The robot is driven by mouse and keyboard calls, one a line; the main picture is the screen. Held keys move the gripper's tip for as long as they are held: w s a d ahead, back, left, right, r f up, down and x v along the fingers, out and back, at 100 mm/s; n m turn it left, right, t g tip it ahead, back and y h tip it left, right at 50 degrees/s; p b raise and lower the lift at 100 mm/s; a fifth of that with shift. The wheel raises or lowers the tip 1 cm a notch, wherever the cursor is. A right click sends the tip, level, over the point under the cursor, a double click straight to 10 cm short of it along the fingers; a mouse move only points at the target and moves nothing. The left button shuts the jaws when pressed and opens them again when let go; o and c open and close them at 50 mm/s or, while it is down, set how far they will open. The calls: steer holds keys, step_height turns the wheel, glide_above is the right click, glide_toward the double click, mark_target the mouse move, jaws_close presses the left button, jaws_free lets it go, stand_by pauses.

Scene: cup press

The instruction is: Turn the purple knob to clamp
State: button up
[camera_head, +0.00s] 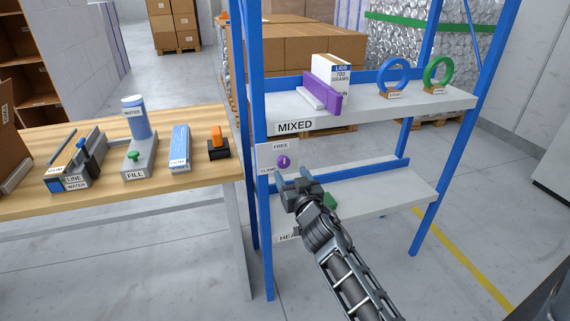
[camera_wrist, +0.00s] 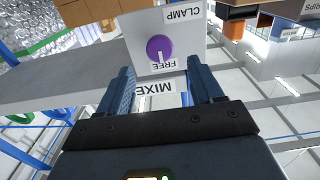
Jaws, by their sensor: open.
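The purple knob (camera_head: 283,161) sits on a pale panel (camera_head: 268,152) at the left front of the blue-framed shelf. In the wrist view the knob (camera_wrist: 160,47) is round, and its white mark points toward the word FREE. The word CLAMP is printed on another side of the panel (camera_wrist: 188,35). My gripper (camera_head: 290,174) is open and empty in front of the panel. In the wrist view the gripper (camera_wrist: 162,76) has one finger on each side below the knob, and the knob appears beyond the fingertips, apart from them.
The MIXED shelf (camera_head: 405,107) above holds a purple-and-white piece (camera_head: 323,92), a LIDS box (camera_head: 338,74), a blue ring (camera_head: 393,75) and a green ring (camera_head: 438,72). A lower shelf (camera_head: 385,197) lies behind my arm. A wooden table (camera_head: 100,195) with several fixtures stands left.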

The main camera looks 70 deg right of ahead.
mark_target(284, 162)
steer(key=shift+p+x, duration=0.65)
steer(key=shift+x, duration=2.45)
steer(key=shift+c, duration=0.4)
steer(key=c, duration=0.9)
steer(key=shift+c, duration=0.2)
